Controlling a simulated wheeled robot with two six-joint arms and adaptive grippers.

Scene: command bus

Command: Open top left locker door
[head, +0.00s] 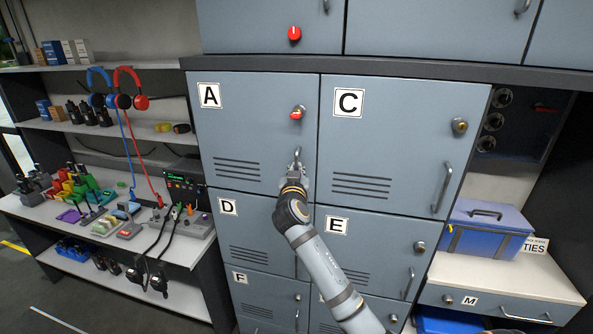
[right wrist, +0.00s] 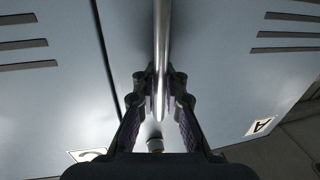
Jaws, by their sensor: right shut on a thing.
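The top left locker door (head: 243,130), grey-blue and labelled A, is closed and flush with the door beside it in the head view. A red-tipped lock (head: 297,113) sits at its upper right. Its handle (head: 297,156) is a vertical metal bar at the right edge, partly hidden by my gripper. My right gripper (head: 294,172) is at this handle, shut on it. In the right wrist view the handle bar (right wrist: 161,60) runs between the two fingers of the right gripper (right wrist: 159,105). My left gripper is not in view.
Door C (head: 400,125) is to the right, with its own handle (head: 442,187). Doors D (head: 235,235) and E (head: 375,250) are below. A shelf (head: 95,205) with radios and headphones stands at left. A blue box (head: 487,232) sits on a counter at right.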

